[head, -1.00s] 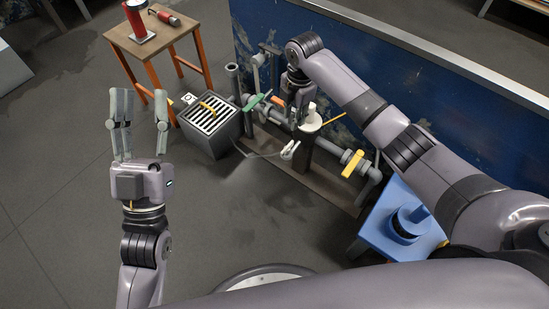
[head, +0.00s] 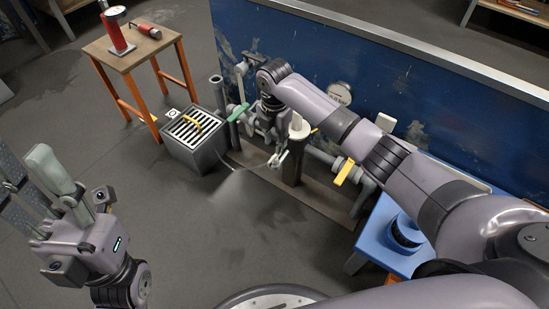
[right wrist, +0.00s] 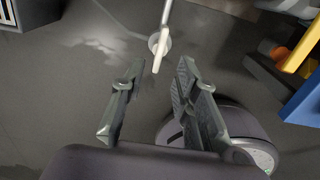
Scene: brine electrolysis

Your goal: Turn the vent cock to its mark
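A small pale cock (head: 278,158) on a thin pipe stands low in front of the pipework, with a pale mist beside it. It also shows in the right wrist view (right wrist: 158,44), beyond my fingertips. I cannot tell for sure that it is the vent cock, and no mark is readable. My right gripper (right wrist: 159,78) is open and empty; no finger touches the pale cock. In the head view my right gripper (head: 264,125) hangs over the pipes, its fingers hard to make out. My left gripper (head: 22,168) is open and empty at the left edge.
A green lever (head: 238,112) and a yellow lever (head: 343,171) sit along the pipes before the blue wall (head: 390,95). A grated box (head: 190,152) and wooden table (head: 135,55) stand left; a blue stand (head: 375,255) stands right. The middle floor is clear.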

